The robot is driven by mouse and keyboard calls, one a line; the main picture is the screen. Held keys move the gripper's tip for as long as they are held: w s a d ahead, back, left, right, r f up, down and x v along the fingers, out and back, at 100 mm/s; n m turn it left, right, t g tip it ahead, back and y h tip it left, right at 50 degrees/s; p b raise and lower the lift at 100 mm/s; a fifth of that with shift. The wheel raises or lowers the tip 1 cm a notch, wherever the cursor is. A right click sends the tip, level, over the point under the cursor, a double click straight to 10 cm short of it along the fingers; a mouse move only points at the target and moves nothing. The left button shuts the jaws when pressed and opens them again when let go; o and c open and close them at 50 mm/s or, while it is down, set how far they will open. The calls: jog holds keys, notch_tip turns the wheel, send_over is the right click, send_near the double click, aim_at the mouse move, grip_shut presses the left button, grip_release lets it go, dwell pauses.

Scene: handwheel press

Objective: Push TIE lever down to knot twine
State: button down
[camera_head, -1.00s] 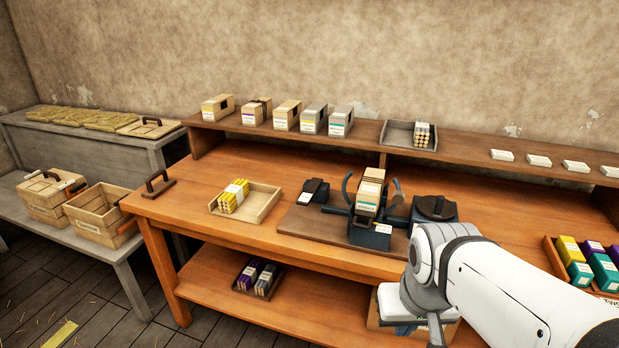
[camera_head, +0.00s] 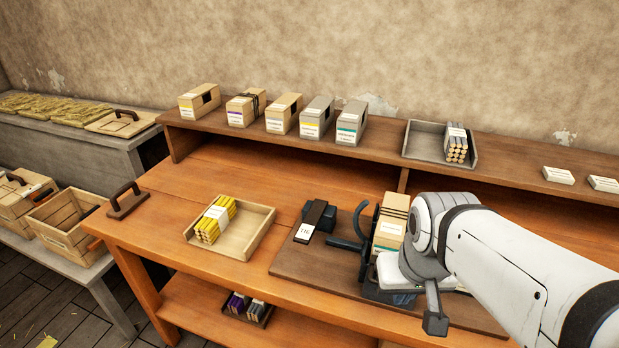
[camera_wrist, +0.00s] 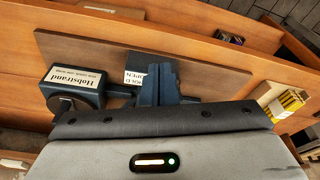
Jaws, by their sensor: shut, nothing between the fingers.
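The TIE lever (camera_head: 317,218) is a dark flat bar with a white TIE label at its near end, on the brown board left of the press. It looks raised at its far end. The press (camera_head: 367,245) has a dark curved handle and holds a tan box (camera_head: 391,222). My gripper shows its shut, empty fingers in the wrist view (camera_wrist: 160,86), over the press area near a HOLD OPEN label. In the head view my wrist hides the right of the press, and the fingers cannot be made out. I cannot make out the lever in the wrist view.
A tray (camera_head: 262,232) of yellow sticks stands left of the board (camera_head: 290,262). A blue Hobstrand unit (camera_wrist: 75,88) lies left in the wrist view. Several boxes and a grey tray (camera_head: 425,145) line the back shelf. The bench is clear behind the lever.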

jog(key=shift+s+a+r, duration=0.1)
jog(key=w+a+r+n+g+p, duration=0.1)
jog(key=w+a+r+p, duration=0.2)
jog(key=w+r+p, duration=0.4)
jog(key=n+g+p, duration=0.2)
jog(key=g+p, duration=0.1)
jog(key=p, duration=0.9)
send_over(303, 234)
jog(key=w, duration=0.1)
notch_tip(303, 234, down, 8)
jog(key=shift+r, duration=0.15)
jog(key=shift+a+b, duration=0.1)
jog(key=shift+b, duration=0.2)
jog(key=shift+s+f+b, duration=0.15)
jog(key=shift+f+b, duration=0.7)
jog(key=shift+f, duration=0.9)
jog(key=shift+s+f+b, duration=0.1)
jog(key=shift+f+b, duration=0.7)
jog(key=shift+f, duration=0.95)
